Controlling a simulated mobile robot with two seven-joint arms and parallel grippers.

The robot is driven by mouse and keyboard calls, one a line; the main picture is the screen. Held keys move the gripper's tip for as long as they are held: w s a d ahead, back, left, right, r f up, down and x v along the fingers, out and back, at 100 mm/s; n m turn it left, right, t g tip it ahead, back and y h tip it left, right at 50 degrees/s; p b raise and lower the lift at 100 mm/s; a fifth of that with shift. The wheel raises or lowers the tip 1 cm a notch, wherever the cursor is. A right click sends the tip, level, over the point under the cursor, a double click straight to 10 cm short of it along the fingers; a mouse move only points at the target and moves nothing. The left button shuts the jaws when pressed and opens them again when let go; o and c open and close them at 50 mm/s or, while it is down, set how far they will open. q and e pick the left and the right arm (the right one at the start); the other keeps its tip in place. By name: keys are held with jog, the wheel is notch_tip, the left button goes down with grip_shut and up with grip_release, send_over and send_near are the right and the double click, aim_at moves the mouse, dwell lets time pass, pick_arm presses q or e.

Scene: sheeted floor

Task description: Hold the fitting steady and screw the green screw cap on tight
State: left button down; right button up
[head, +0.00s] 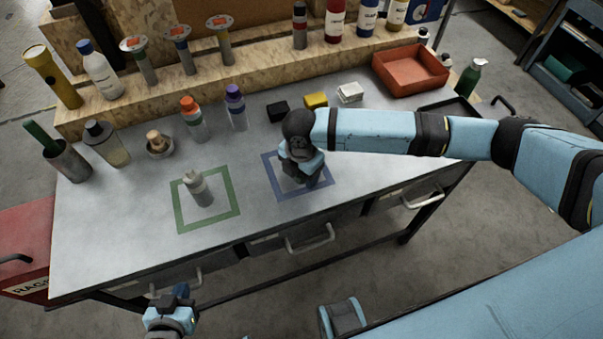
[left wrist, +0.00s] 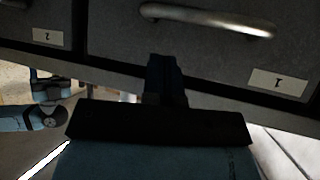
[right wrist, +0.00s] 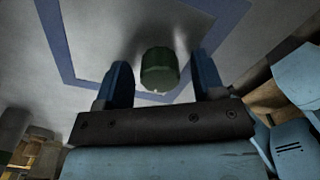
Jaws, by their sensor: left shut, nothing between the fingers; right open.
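The pale grey fitting (head: 199,190) stands upright inside the green square outline (head: 178,215) on the bench, with no gripper touching it. The green screw cap (right wrist: 158,70) sits inside the blue square outline (right wrist: 65,60) in the right wrist view. In the head view my right gripper and arm hide the cap. My right gripper (head: 306,183) points down over the blue square (head: 327,187). It is open, with one finger on each side of the cap. My left gripper (head: 180,292) is shut and empty, low in front of the bench, facing the drawer fronts (left wrist: 220,60).
Orange-capped (head: 193,118) and purple-capped (head: 236,107) bottles stand behind the squares. Black (head: 278,111), yellow (head: 316,101) and white (head: 350,92) blocks lie near a red tray (head: 411,68). Drawer handles (head: 310,240) stick out at the front. The bench between the squares is clear.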

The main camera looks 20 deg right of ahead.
jog(key=shift+c, duration=0.4)
jog(key=c, duration=1)
jog(key=shift+r+p, duration=1.95)
jog(key=shift+p, duration=0.2)
jog(key=shift+r+p, duration=0.4)
jog(key=shift+p, duration=0.05)
jog(key=shift+r+p, duration=0.7)
jog(key=shift+p, duration=0.1)
notch_tip(320, 180, up, 2)
jog(key=p, duration=0.2)
jog(key=shift+r+p, duration=0.15)
jog(key=shift+p, duration=0.15)
jog(key=shift+r+p, duration=0.2)
jog(key=shift+p, duration=0.1)
jog(key=shift+f, duration=0.1)
